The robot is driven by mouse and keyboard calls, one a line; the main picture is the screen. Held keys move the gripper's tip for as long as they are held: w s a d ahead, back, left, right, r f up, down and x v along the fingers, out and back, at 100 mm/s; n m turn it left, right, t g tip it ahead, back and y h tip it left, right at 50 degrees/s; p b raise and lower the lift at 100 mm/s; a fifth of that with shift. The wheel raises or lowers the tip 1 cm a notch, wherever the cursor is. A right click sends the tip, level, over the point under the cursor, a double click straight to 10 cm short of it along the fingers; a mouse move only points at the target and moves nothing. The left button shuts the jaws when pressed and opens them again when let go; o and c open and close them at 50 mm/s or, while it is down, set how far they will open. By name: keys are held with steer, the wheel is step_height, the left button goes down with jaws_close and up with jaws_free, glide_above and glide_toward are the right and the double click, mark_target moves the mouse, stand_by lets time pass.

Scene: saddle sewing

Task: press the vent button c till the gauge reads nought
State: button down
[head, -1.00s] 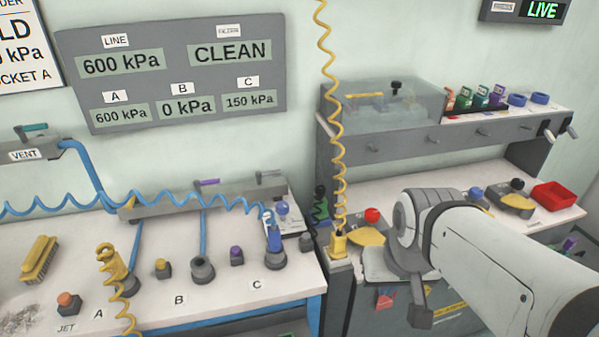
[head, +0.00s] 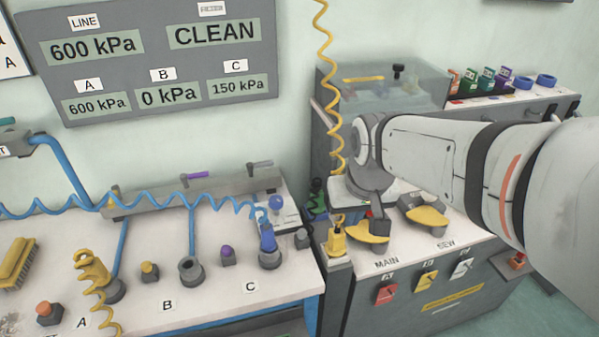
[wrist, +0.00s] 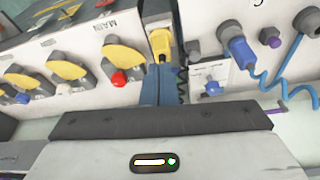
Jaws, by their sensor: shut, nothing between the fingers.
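The display panel (head: 160,60) in the head view reads C 150 kPa, B 0 kPa, A 600 kPa and LINE 600 kPa. Socket C (head: 271,259) on the left bench holds a blue plug (head: 266,237) with a coiled blue hose. A small dark grey button block (head: 302,238) stands right of it, seemingly vent button c; I read no label on it. It also shows in the wrist view (wrist: 194,48), left of the blue plug. My gripper (wrist: 158,68) is shut and empty, its blue fingers apart from that block. In the head view my arm hides the fingers.
A purple button (head: 227,255) and a yellow button (head: 149,271) stand between the sockets. A yellow plug (head: 337,238) with a coiled hose hangs near the bench's right end. The right bench holds yellow paddles (head: 428,217) and a clear-covered box (head: 385,85).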

steer(key=n, duration=0.2)
glide_above(301, 231)
steer(key=s+d, duration=0.1)
steer(key=s, duration=0.3)
steer(key=shift+w+f+y, duration=0.1)
steer(key=shift+f+y, duration=0.2)
steer(key=shift+f, duration=0.15)
steer(key=x, duration=1.2)
steer(key=shift+s+d+f, duration=0.2)
steer(key=shift+s+f, duration=0.05)
steer(key=shift+f, duration=0.7)
